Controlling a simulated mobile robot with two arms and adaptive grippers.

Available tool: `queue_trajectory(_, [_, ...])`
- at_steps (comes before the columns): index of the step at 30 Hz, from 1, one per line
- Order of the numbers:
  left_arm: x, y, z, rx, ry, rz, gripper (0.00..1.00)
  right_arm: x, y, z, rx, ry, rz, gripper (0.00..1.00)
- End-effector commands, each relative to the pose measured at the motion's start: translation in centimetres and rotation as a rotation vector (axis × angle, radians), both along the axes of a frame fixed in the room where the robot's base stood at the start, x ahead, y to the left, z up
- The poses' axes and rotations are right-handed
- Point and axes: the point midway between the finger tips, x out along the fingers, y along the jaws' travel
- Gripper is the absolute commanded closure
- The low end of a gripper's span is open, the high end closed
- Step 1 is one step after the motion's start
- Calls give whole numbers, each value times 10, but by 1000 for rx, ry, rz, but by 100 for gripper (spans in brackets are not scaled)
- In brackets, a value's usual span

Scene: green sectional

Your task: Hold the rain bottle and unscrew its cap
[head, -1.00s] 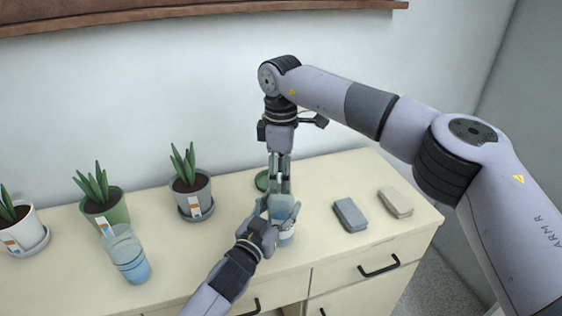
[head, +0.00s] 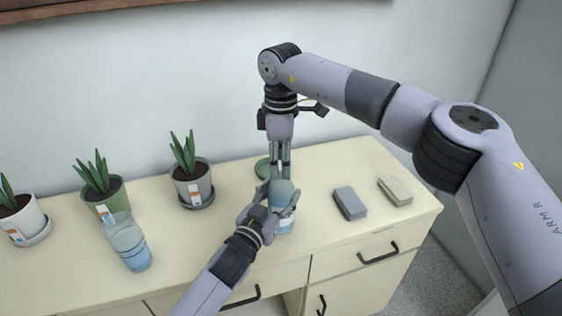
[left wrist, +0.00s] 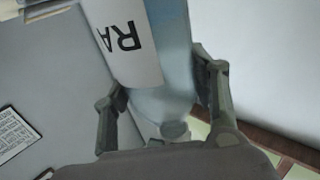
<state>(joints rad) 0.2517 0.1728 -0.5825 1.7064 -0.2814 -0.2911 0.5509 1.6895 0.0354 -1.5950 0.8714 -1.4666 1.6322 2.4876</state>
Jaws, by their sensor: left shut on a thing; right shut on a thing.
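The rain bottle (head: 284,226) stands upright on the cream cabinet top, pale blue with a white label band. In the left wrist view the bottle (left wrist: 165,60) shows a white label with the letters "RA". My left gripper (head: 280,199) is shut on the bottle's body from the front, with one finger on each side. The left gripper's fingers also flank it in the left wrist view (left wrist: 160,100). My right gripper (head: 280,176) points straight down and is shut on the top of the bottle. The cap is hidden between its fingers.
Potted plants (head: 190,180) line the wall side. A small green round object (head: 262,168) lies behind the bottle. A grey-blue box (head: 350,203) and a beige box (head: 396,190) lie to the right. Drawers (head: 365,257) form the front.

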Motion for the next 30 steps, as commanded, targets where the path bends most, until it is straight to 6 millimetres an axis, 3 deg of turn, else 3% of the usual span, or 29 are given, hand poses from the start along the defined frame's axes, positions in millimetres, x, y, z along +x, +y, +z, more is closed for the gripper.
queue_trajectory(6, [0, 0, 0, 0, 0, -1, 100, 1, 0, 0, 0, -2, 22, 100])
queue_trajectory(10, [0, 0, 0, 0, 0, -1, 100, 1, 0, 0, 0, -2, 175, 100])
queue_trajectory(30, [0, -1, 0, 1, 0, -1, 100, 1, 0, 1, 0, -2, 1614, 100])
